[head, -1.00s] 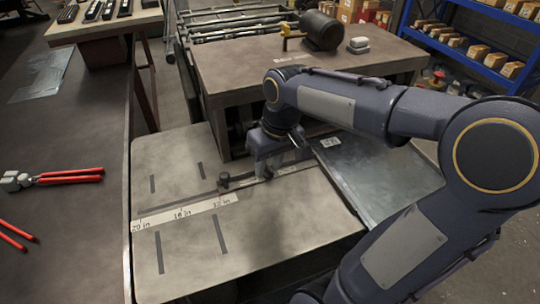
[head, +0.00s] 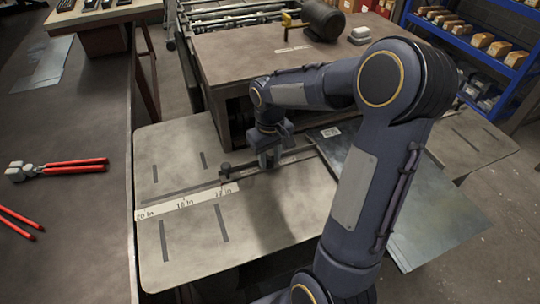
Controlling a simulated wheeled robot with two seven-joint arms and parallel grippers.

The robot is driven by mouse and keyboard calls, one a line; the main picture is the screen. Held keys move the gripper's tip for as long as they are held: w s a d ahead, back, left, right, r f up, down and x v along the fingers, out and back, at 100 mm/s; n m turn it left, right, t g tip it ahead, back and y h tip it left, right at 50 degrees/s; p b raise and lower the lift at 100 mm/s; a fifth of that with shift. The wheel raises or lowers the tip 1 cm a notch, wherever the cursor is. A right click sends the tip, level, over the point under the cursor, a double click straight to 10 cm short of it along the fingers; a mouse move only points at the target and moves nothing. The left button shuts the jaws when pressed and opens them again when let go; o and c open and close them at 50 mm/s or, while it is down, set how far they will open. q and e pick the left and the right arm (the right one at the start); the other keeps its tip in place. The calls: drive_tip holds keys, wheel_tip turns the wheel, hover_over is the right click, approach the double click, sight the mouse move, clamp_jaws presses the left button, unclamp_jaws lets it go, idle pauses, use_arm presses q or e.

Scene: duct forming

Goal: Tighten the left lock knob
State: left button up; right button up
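A small dark lock knob (head: 225,169) stands at the left end of the dark fence bar (head: 296,154), beside the ruler strip (head: 190,202) on the grey machine table (head: 265,220). My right gripper (head: 269,163) points down over the bar, a short way right of this knob and apart from it. Its fingertips are small and partly hidden, so I cannot tell whether they are open or shut on anything. My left gripper is not in view.
A metal sheet (head: 425,215) lies right of the bar, partly behind my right arm. A brown workbench (head: 235,65) with a motor (head: 322,19) stands behind. Red-handled pliers (head: 60,167) lie on the left bench (head: 75,230). The table's left part is clear.

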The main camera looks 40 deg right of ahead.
sight(269, 158)
clamp_jaws()
drive_tip(key=shift+m, duration=1.3)
unclamp_jaws()
drive_tip(key=shift+r, duration=0.1)
wheel_tip(269, 158, up, 8)
drive_tip(key=shift+f, duration=0.15)
